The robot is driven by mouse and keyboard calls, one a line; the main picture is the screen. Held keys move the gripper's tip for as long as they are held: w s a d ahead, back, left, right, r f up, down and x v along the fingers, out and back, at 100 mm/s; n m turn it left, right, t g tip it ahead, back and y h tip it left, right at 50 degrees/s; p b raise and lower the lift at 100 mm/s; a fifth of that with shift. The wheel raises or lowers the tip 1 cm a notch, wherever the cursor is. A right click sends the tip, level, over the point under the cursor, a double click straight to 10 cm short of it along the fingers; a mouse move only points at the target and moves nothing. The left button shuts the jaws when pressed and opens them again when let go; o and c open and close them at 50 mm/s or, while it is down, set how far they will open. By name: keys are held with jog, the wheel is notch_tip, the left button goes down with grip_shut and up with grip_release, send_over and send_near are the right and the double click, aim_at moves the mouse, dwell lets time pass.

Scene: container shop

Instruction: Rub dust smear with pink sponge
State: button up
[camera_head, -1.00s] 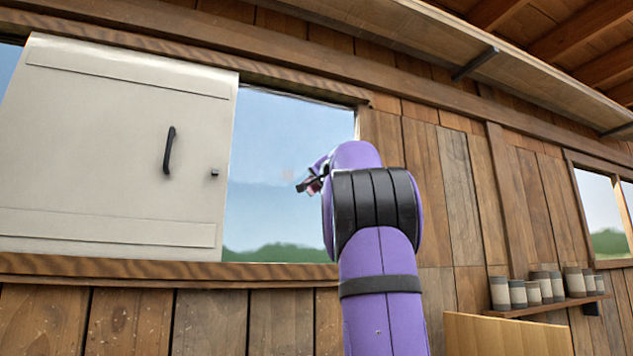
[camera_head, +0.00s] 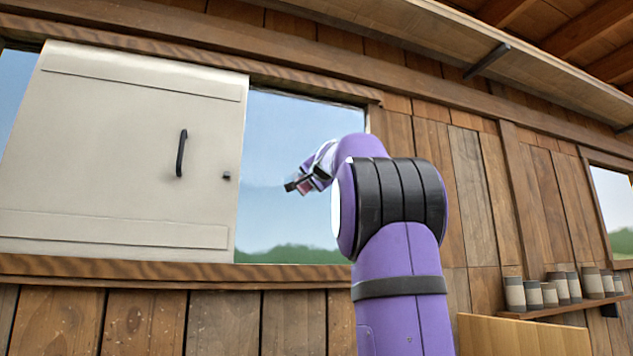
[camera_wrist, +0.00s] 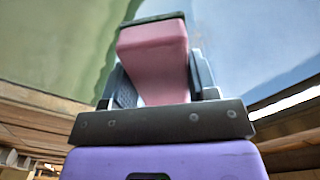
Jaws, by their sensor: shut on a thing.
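The pink sponge (camera_wrist: 153,48) is held between the two fingers of my gripper (camera_wrist: 160,82) in the wrist view, its outer end sticking out past them. In the head view my gripper (camera_head: 297,186) is in front of the window pane (camera_head: 285,120), with a little of the sponge (camera_head: 305,185) showing. The sponge's end seems to be at or close to the glass; I cannot tell whether it touches. I cannot clearly make out the dust smear on the pane now; the gripper may cover part of it.
A cream panel (camera_head: 110,150) with a black handle (camera_head: 181,153) covers the window's left part. A wooden sill (camera_head: 120,270) runs below. A shelf with several cups (camera_head: 515,293) is at the lower right. Another shelf (camera_head: 420,30) runs overhead.

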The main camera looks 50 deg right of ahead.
aim_at(295, 178)
jog(key=shift+w+a, duration=0.65)
jog(key=shift+a, duration=0.35)
jog(key=shift+w+a, duration=0.65)
jog(key=shift+a, duration=0.35)
jog(key=shift+s+a, duration=0.1)
jog(key=shift+v, duration=2.85)
jog(key=shift+s+a, duration=0.1)
jog(key=v, duration=0.2)
jog(key=shift+s+a, duration=0.2)
jog(key=shift+s, duration=0.15)
jog(key=shift+w, duration=0.1)
jog(key=shift+r+x, duration=0.25)
jog(key=shift+x, duration=0.9)
jog(key=shift+r+x, duration=0.3)
jog(key=shift+x, duration=0.85)
jog(key=shift+r+x, duration=0.25)
jog(key=shift+x, duration=0.9)
